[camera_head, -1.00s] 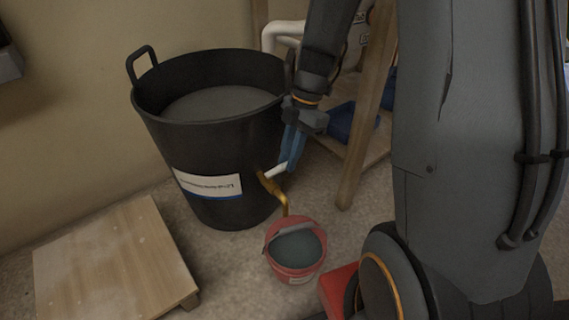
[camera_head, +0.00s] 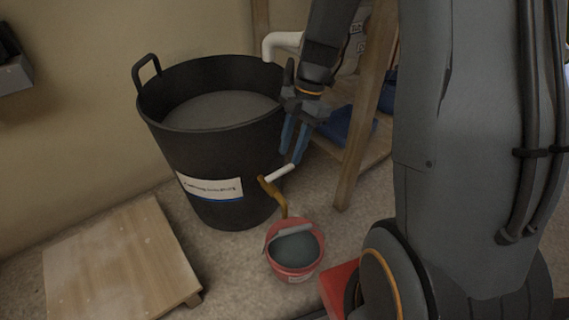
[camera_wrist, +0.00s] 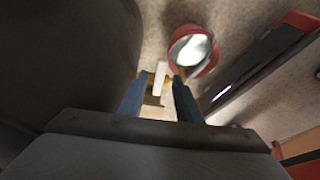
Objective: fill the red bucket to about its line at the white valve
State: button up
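The red bucket (camera_head: 294,274) stands on the floor under the brass spout (camera_head: 277,198). Grey liquid (camera_head: 296,249) fills much of it; I cannot make out its line. The white valve handle (camera_head: 281,173) sits on the brass valve low on the black tub (camera_head: 215,160). My gripper (camera_head: 293,160) is open just above the handle. In the wrist view, the handle (camera_wrist: 160,76) lies between the parted blue fingers (camera_wrist: 158,82), apparently untouched. The bucket also shows there (camera_wrist: 213,62). I cannot tell whether liquid is running from the spout.
The black tub holds grey liquid near its rim. A low wooden platform (camera_head: 120,255) lies at left. A wooden post (camera_head: 362,120) and shelf with blue items (camera_head: 345,122) stand behind my arm. A red object (camera_head: 340,285) is right of the bucket.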

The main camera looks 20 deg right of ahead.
jog(key=p+v, duration=0.5)
jog(key=v, duration=0.2)
jog(key=shift+r+p, duration=0.3)
jog(key=shift+r, duration=0.05)
jog(key=shift+d, duration=0.15)
